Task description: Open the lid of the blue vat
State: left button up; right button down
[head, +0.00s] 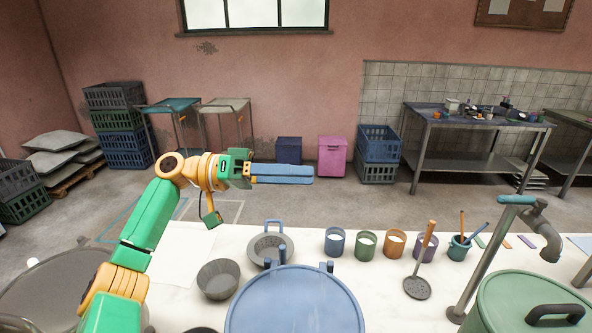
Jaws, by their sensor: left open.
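The blue vat's round lid (295,305) shows at the bottom middle of the head view and lies flat over the vat. Two small blue upright posts stand at its far rim. The near part of the lid is cut off by the picture edge, and the vat's body is hidden below it. No handle shows on the visible part. My left gripper (300,174) is open and empty, held up in the air with its blue fingers pointing right. It is beyond and above the lid, not touching it. My right gripper is out of view.
A grey bowl (217,279) and a strainer pan (270,243) stand behind and left of the lid on the white table (385,295). Several coloured cups, a skimmer (417,287) and a tap (535,228) stand to the right. A green lidded vat (510,315) is at bottom right.

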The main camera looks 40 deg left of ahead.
pick_arm(q)
jog(key=shift+s+a, duration=0.1)
grip_shut()
dwell(1.2)
